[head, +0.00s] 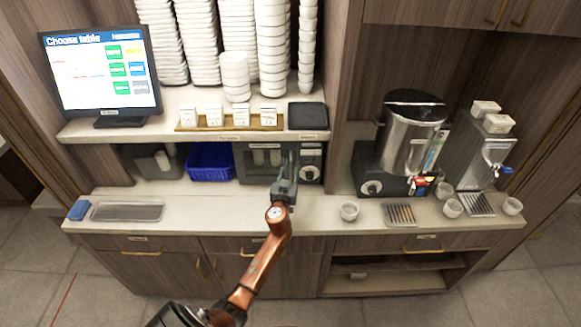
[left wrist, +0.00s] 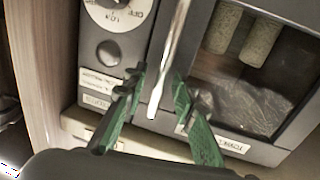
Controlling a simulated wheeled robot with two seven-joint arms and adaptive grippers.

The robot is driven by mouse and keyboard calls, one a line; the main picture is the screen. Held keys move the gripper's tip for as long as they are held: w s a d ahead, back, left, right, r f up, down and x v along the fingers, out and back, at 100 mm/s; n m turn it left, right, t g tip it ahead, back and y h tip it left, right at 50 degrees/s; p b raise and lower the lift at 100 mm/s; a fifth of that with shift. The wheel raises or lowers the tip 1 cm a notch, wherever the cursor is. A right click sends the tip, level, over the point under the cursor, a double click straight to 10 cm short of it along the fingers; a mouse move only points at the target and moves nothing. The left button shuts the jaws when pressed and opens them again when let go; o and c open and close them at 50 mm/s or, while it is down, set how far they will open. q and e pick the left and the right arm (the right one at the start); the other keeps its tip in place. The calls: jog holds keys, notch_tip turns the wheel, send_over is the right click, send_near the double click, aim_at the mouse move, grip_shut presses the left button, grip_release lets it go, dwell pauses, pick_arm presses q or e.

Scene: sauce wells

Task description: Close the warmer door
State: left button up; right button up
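The warmer (head: 243,160) is a grey box on the counter with a dark window and a control panel (head: 311,160) on its right. Its door (left wrist: 207,75), with rolled towels behind the glass, looks flush with the body or nearly so; a small gap cannot be ruled out. A pale bar handle (left wrist: 168,60) runs along the door's edge beside the knob panel (left wrist: 110,45). My left gripper (head: 286,172) is in front of the warmer. Its green fingers (left wrist: 156,92) are apart, one on each side of the handle's end, with visible gaps. My right gripper is not in view.
A blue basket (head: 210,162) stands left of the warmer. A metal urn (head: 412,135) and a dispenser (head: 485,160) stand to the right. A small cup (head: 349,211) is on the counter right of my gripper. The counter front left of my gripper is mostly clear up to a tray (head: 127,212).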

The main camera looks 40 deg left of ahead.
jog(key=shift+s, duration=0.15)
pick_arm(q)
jog(key=shift+f, duration=0.1)
jog(key=v, duration=1.2)
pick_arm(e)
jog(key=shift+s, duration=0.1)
